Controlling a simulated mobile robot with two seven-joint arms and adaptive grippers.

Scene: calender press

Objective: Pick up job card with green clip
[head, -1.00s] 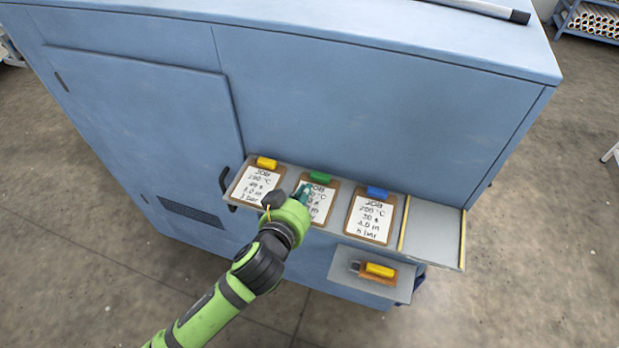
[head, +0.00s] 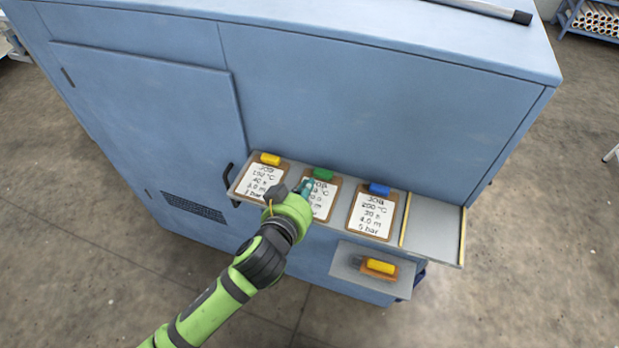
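The job card with the green clip (head: 322,200) lies on the grey shelf (head: 433,232) on the front of the blue cabinet, between two other cards. Its green clip (head: 323,174) is at its far edge. My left gripper (head: 306,188) is over this card's left part and hides some of its writing. Its fingertips are small and partly hidden by my wrist, so I cannot tell whether they are open or touching the card. My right gripper is not in view.
A card with a yellow clip (head: 263,178) lies to the left and one with a blue clip (head: 371,212) to the right. A lower shelf holds a yellow-handled tool (head: 380,266). The shelf's right section is empty. The blue cabinet (head: 360,110) rises behind.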

